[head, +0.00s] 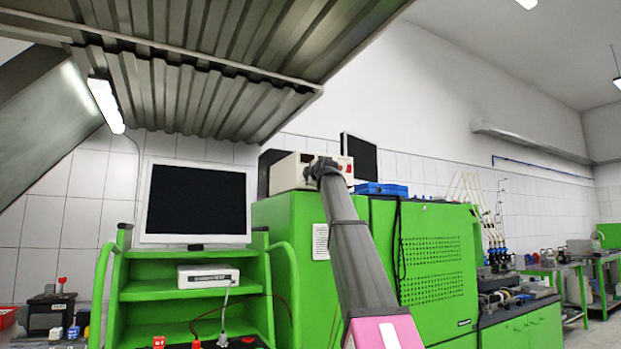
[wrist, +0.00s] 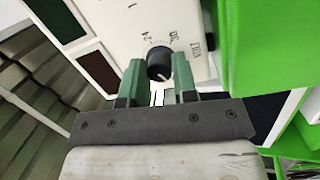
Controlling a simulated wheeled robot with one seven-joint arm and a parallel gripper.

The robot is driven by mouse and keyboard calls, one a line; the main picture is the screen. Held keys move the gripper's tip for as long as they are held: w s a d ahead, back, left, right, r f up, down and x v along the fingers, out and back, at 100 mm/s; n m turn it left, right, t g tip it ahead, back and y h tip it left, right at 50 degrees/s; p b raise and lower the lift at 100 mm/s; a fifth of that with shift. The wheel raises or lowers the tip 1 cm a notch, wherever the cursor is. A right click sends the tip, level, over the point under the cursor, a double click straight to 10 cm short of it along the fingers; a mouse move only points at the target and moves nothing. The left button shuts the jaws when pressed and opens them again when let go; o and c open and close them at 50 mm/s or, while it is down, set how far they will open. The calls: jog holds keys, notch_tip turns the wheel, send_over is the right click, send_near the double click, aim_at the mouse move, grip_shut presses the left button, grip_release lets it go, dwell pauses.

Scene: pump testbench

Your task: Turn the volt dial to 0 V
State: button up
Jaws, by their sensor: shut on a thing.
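The volt dial (wrist: 159,63) is a round black knob with a light pointer mark, on a cream panel (wrist: 120,17) with printed markings in the wrist view. The exact setting is too small to read. My gripper (wrist: 158,72) has its two green fingers on either side of the dial, shut on it. In the head view, my gripper (head: 322,168) is at the front of a cream instrument box (head: 287,172) on top of the green cabinet. My arm hides part of the box, and the dial cannot be made out there.
A blue case (head: 381,189) lies on the green cabinet (head: 283,232), right of my arm. A monitor (head: 196,203) and a white device (head: 208,277) stand on a green shelf unit at left. A corrugated canopy (head: 190,90) hangs above.

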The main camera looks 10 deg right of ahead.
jog(key=shift+n+y, duration=0.3)
jog(key=shift+n, duration=1.5)
jog(key=o, duration=0.9)
jog(key=v, duration=1)
jog(key=shift+s+f, duration=0.15)
jog(key=shift+s, duration=0.25)
